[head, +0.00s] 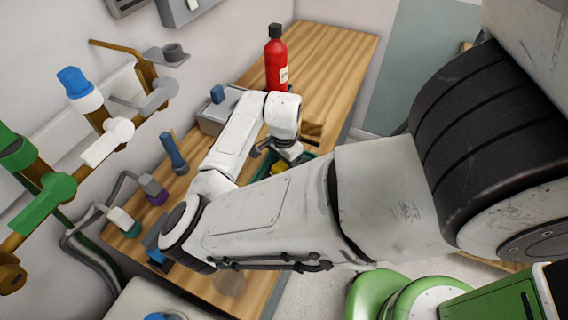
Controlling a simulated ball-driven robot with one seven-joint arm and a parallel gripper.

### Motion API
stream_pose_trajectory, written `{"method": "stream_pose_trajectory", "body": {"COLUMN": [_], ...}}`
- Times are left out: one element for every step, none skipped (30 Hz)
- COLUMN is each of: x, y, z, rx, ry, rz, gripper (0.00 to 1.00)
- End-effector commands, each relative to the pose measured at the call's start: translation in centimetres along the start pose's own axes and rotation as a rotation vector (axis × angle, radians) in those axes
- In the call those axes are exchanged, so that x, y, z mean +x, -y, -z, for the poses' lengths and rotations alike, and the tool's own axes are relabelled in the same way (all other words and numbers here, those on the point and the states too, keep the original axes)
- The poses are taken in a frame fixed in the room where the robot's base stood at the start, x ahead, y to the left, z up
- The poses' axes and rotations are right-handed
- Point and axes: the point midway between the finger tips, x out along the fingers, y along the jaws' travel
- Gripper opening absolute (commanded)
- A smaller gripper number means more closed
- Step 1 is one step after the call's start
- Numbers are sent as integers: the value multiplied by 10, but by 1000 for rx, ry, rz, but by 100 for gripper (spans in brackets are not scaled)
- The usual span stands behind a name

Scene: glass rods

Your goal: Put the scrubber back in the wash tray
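A dark green tray (262,172), which looks like the wash tray, sits on the wooden bench near the middle of the head view, mostly hidden by my arm. A small yellow piece (278,168) shows at the tray, partly covered. It may be the scrubber, but I cannot tell. My gripper (270,150) is over or beside the tray, close to its far side. Its fingers are small and dark, and I cannot tell whether they are open or hold anything.
A red bottle (276,65) stands upright behind my gripper. A grey box (217,112) with a blue knob stands left of it. A blue cylinder (173,152) stands near the wall. Pipes with a green valve (45,195) line the left wall. The bench's far end (335,50) is clear.

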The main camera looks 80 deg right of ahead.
Motion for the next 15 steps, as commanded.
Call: {"method": "stream_pose_trajectory", "body": {"x": [0,0,0,0,0,0,0,-1,-2,-4,-5,-8,-12,-16,-22], "y": [0,0,0,0,0,0,0,0,0,0,0,0,1,1,1], "z": [0,0,0,0,0,0,0,0,0,0,0,0,0,0,0], "rx": [0,0,0,0,0,0,0,0,0,0,0,0,0,0,1], "ry": [0,0,0,0,0,0,0,0,0,1,1,0,-1,-2,-2], "rz": [0,0,0,0,0,0,0,0,1,1,1,2,2,3,2], "gripper": [77,78,78,78,78,78,78,78,78,78,78,78,78,78,78]}}
